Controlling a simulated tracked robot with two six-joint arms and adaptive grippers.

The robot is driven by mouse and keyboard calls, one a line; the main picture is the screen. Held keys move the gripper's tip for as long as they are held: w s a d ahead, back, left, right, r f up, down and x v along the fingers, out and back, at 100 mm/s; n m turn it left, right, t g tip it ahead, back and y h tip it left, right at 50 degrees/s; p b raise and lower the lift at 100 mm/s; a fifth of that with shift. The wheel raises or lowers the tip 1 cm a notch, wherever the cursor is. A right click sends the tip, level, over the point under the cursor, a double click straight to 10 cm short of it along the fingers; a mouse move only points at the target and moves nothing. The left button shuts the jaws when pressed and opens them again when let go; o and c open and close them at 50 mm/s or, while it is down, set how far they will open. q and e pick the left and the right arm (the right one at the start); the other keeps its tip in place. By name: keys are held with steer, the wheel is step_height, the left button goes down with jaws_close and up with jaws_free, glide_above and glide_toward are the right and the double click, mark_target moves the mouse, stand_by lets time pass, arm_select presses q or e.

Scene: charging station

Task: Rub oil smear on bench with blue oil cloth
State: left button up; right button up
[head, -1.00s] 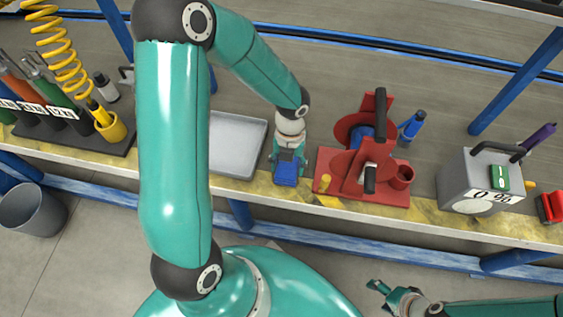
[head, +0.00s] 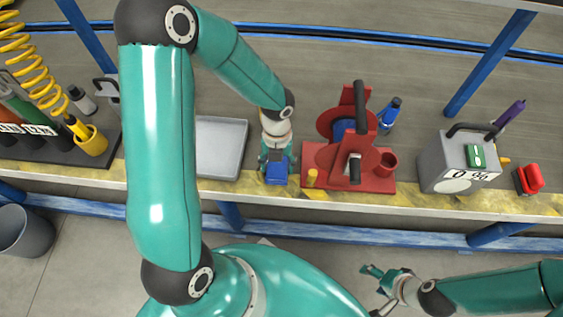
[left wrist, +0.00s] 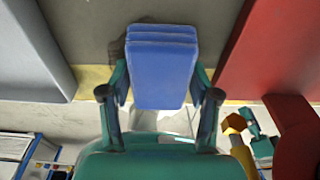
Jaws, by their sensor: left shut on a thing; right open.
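My left gripper (head: 277,166) is shut on the blue oil cloth (head: 277,177), a folded pad, at the bench's front strip. In the left wrist view the cloth (left wrist: 160,70) sits between the two fingers (left wrist: 160,100). The cloth is over or on the bench (head: 310,75); I cannot tell whether it touches. A darker patch, possibly the oil smear (left wrist: 117,48), shows beside the cloth's upper left in the left wrist view; the cloth may hide the rest. My right gripper (head: 377,289) is open and empty, in front of the bench at the lower right.
A grey tray (head: 221,148) lies just left of the cloth. A red stand (head: 318,155) with a small yellow piece (head: 311,177) is close on the right. Further right are a blue bottle (head: 389,115) and a grey box (head: 445,165). A yellow cup (head: 92,142) stands far left.

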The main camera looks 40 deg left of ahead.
mark_target(255, 170)
arm_select(q)
steer(key=shift+s+a+f, duration=0.1)
steer(key=shift+s+a, duration=0.55)
steer(key=shift+a, duration=0.25)
steer(key=shift+s+a+p, duration=0.45)
steer(key=shift+s+a, duration=0.1)
steer(key=shift+a, duration=0.3)
steer(key=shift+s+a+p, duration=0.45)
steer(key=shift+s+a, duration=0.05)
steer(key=shift+a, duration=0.3)
steer(key=shift+p, duration=0.3)
steer(key=shift+w+d, duration=0.6)
steer(key=shift+d, duration=0.3)
steer(key=shift+w+d, duration=0.55)
steer(key=shift+d, duration=0.35)
steer(key=shift+w+d+p, duration=0.2)
steer(key=shift+w+d, duration=0.35)
steer(key=shift+d, duration=0.3)
steer(key=shift+w+d+p, duration=0.2)
steer(key=shift+w+d, duration=0.35)
steer(key=shift+d, duration=0.3)
step_height(255, 170, up, 6)
steer(key=p, duration=0.6)
